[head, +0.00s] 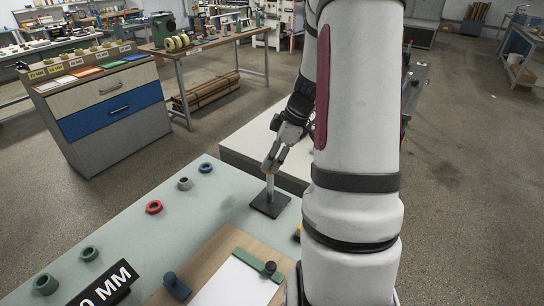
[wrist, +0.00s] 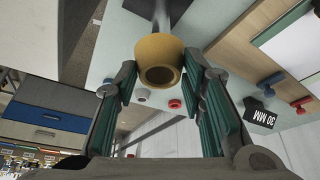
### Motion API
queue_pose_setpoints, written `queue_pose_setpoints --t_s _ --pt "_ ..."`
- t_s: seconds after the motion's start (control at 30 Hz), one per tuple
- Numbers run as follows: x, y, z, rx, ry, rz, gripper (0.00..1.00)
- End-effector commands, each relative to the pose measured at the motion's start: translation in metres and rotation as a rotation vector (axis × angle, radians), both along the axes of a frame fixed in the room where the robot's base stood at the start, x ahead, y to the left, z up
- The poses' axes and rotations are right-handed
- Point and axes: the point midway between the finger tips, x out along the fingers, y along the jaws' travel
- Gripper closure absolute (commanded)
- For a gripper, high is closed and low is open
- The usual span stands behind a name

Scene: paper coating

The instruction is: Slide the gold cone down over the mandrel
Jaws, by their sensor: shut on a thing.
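The gold cone (wrist: 160,47) is between the two green-padded fingers of my gripper (wrist: 163,70) in the wrist view. My gripper is shut on it, and its dark round hole faces the camera. The grey mandrel (wrist: 168,12) runs from behind the cone towards its dark base. In the head view the mandrel (head: 270,186) stands upright on a black square base (head: 269,206) on the table, with my gripper (head: 270,166) at its top. The cone cannot be made out there. How far the mandrel is inside the cone cannot be told.
The pale table (head: 215,205) holds a blue ring (head: 206,167), a grey ring (head: 184,184), a red ring (head: 154,207) and green rings (head: 89,253) left of the mandrel. A wooden board (head: 213,256) with white paper and a black size sign (head: 104,288) lie nearer.

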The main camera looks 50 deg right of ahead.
Motion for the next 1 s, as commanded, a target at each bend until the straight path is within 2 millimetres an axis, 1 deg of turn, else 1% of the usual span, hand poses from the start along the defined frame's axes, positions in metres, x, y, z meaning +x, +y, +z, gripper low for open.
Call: queue_pose_setpoints --t_s 1.0 --pt "0.0 0.0 -0.024 0.0 0.0 -0.001 0.93"
